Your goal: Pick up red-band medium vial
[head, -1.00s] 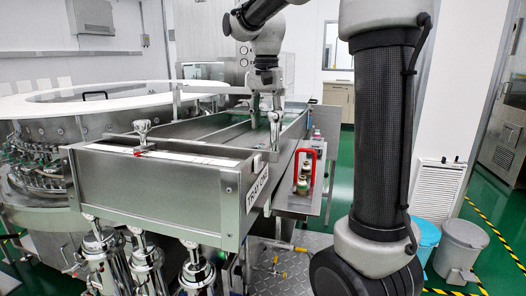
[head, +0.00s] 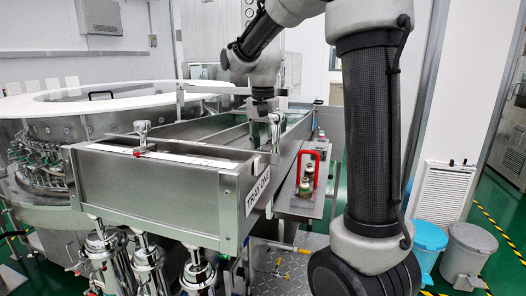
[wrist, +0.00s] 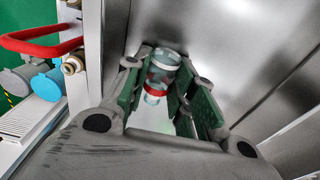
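The red-band vial (wrist: 157,88) is clear glass with a red band near its lower end in the wrist view. It is by the metal wall inside the tray trough. My gripper (wrist: 165,108) is open, with green finger pads on both sides of the vial. The vial lies between or just beyond the fingertips, and I cannot tell whether either pad touches it. In the head view, my gripper (head: 270,138) points down into the tray near its right wall, and the vial cannot be made out there.
The long metal tray (head: 150,189) labelled TRAY ONE has raised walls close to my gripper. A red handle (head: 316,170) and small vials (head: 305,187) are on the side shelf at right. The round washer (head: 60,125) is at left. Bins (head: 470,256) stand at right.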

